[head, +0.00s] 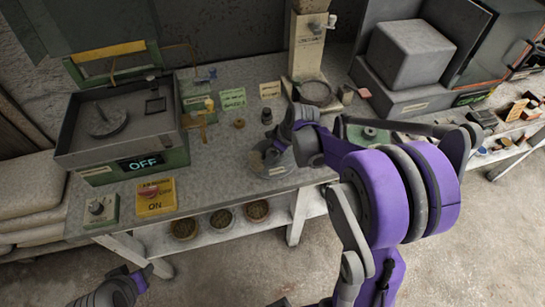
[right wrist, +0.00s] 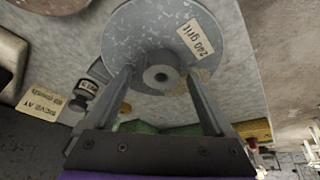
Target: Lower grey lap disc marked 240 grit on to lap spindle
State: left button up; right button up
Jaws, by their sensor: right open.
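The grey lap disc (right wrist: 160,40) with a "240 grit" label (right wrist: 188,38) lies flat on the bench in the right wrist view. It has a raised hub (right wrist: 161,78) with a hole. My right gripper (right wrist: 158,74) is open, with one finger either side of the hub. In the head view the disc (head: 262,160) is partly hidden by my right gripper (head: 277,148). The lap machine (head: 122,143) stands at the left, showing "OFF", with a round plate and upright spindle (head: 102,112) in its tray. My left gripper (head: 138,278) is at the bottom left, its fingers unclear.
A yellow ON switch box (head: 155,197) and a knob box (head: 101,209) sit at the bench's front left. A small dark weight (head: 266,116) and a brass ring (head: 239,123) lie behind the disc. A column stand (head: 307,50) rises at the back.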

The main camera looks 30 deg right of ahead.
jog(key=shift+f, duration=0.25)
grip_shut()
dwell(0.3)
